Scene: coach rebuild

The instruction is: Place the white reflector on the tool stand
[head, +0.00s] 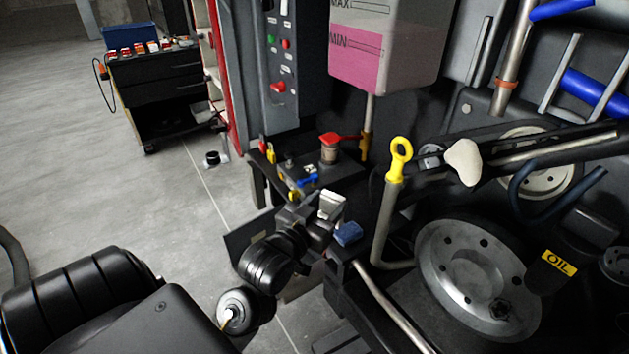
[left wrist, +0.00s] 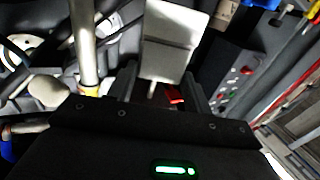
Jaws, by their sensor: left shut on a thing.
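The white reflector (head: 332,203) is a small pale block at the tip of my left gripper (head: 318,217) in the head view. In the left wrist view it shows as a larger whitish block (left wrist: 168,48) between the two dark fingers (left wrist: 158,85), which are shut on it. The gripper holds it in the air in front of a low dark stand (head: 300,176) carrying small red, yellow and blue items. A black tool cart (head: 160,85) stands at the back left; I cannot tell for certain which is the tool stand. My right gripper is not in view.
A yellow-ringed dipstick (head: 400,160) and a large metal wheel (head: 470,270) are to the right. A pink-filled tank (head: 380,45) hangs above, beside a button panel (head: 283,60). A blue block (head: 348,234) is close to the gripper. Open floor (head: 60,150) lies left.

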